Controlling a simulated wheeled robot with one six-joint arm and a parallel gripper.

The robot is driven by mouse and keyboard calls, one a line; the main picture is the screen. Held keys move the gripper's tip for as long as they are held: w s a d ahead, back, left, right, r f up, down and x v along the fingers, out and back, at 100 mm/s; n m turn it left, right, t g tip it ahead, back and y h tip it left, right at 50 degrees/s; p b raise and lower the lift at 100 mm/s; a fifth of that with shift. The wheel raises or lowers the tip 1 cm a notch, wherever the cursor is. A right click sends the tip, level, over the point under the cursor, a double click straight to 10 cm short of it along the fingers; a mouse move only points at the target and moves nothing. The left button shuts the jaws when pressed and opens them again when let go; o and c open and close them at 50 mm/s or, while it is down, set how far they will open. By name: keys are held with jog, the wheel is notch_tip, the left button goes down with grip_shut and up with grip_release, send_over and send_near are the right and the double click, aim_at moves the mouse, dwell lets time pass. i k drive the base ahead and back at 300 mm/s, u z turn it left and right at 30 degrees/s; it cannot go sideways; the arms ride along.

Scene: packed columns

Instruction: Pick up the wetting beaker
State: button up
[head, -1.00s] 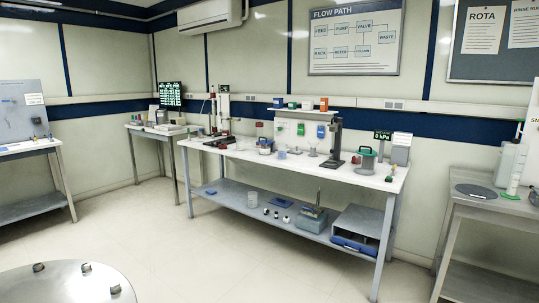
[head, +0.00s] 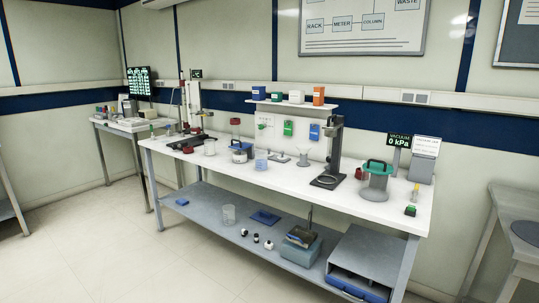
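My gripper is not in view. A clear beaker with a bluish tint (head: 261,159) stands upright on the white bench top, near the middle front. A whitish cup-like vessel (head: 209,147) stands further left on the same bench. A larger clear beaker (head: 228,214) stands on the grey lower shelf. No label is readable on any of them, so I cannot tell for sure which is the wetting beaker.
The long white bench (head: 330,190) carries a dark stand (head: 334,150), a green-lidded vessel (head: 376,180) and a funnel-like holder (head: 303,156). A grey lower shelf (head: 205,215) holds a blue-grey drawer box (head: 365,262). The floor (head: 110,255) in front is clear.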

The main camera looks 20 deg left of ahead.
aim_at(261, 157)
jog(key=i, duration=1.55)
jog(key=u, duration=1.95)
jog(key=i, duration=1.75)
jog(key=z, duration=1.95)
